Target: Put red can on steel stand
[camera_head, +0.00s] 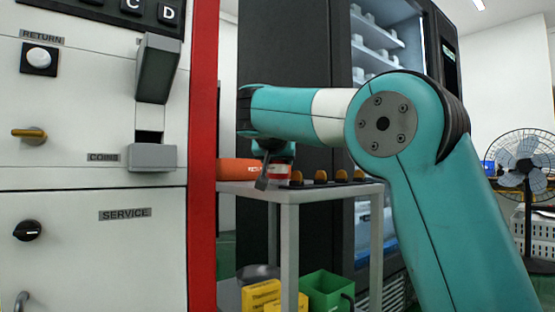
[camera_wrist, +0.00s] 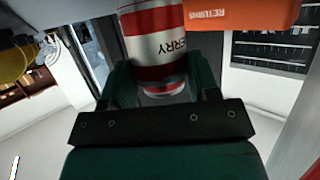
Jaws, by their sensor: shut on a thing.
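The red can (camera_head: 281,171) with a pale band shows partly behind my gripper (camera_head: 267,170), over the top of the grey steel stand (camera_head: 292,191). In the wrist view the red and silver can (camera_wrist: 153,44), with lettering ending in "RRY", sits between the dark green fingers of my gripper (camera_wrist: 160,83). The gripper is shut on it. I cannot tell whether the can's base touches the stand top. Part of the can is hidden by the gripper.
An orange returns bin (camera_head: 238,169) is close beside the can, also in the wrist view (camera_wrist: 240,15). Several orange-topped items (camera_head: 320,177) line the stand's right side. A green bin (camera_head: 325,289) and yellow boxes (camera_head: 262,296) are below. The vending panel (camera_head: 90,210) stands left.

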